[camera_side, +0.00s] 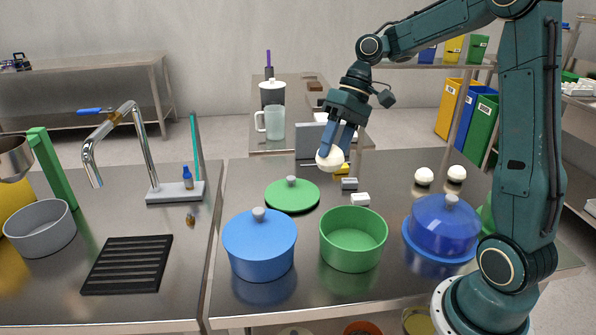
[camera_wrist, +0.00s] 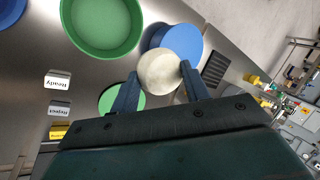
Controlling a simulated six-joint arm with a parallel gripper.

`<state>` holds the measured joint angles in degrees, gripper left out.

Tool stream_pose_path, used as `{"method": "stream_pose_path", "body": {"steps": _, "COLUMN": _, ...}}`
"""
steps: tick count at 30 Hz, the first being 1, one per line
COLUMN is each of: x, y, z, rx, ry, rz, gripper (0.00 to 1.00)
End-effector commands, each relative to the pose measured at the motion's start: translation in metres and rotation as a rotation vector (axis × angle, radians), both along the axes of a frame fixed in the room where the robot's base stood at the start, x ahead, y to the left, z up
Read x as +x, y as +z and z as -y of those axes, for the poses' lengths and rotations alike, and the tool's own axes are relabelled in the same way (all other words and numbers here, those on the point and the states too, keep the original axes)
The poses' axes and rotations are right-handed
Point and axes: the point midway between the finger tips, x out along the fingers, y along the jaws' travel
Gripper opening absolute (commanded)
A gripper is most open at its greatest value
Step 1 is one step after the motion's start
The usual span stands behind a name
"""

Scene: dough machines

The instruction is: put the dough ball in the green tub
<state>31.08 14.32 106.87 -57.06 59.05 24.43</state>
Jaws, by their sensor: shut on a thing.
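My gripper (camera_side: 335,153) is shut on a pale dough ball (camera_side: 329,160) and holds it in the air above the back of the steel table. The ball (camera_wrist: 159,72) also shows between the two blue fingers in the wrist view. The open green tub (camera_side: 353,250) stands at the front middle of the table, lower than the ball and nearer the side camera. In the wrist view the green tub (camera_wrist: 102,48) is at the upper left, apart from the ball, and its visible floor is bare.
A lidded blue pot (camera_side: 260,254) stands left of the tub, and a blue-domed dish (camera_side: 443,232) stands to its right. A green lid (camera_side: 292,195) lies behind the blue pot. Two more dough balls (camera_side: 424,176) (camera_side: 457,173) sit at the back right. Small label blocks (camera_side: 360,199) lie behind the tub.

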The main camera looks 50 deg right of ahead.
Motion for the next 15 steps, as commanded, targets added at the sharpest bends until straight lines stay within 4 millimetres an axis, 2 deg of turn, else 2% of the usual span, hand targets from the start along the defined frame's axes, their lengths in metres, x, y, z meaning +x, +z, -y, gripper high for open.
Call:
{"method": "stream_pose_path", "body": {"steps": 3, "x": -0.023, "y": 0.000, "z": -0.003, "rx": -0.001, "ry": 0.050, "rz": 0.000, "gripper": 0.21}}
{"method": "stream_pose_path", "body": {"steps": 6, "x": -0.034, "y": 0.000, "z": -0.005, "rx": -0.001, "ry": 0.077, "rz": 0.001, "gripper": 0.21}}
{"method": "stream_pose_path", "body": {"steps": 15, "x": -0.043, "y": -0.001, "z": -0.007, "rx": -0.002, "ry": 0.100, "rz": 0.001, "gripper": 0.21}}
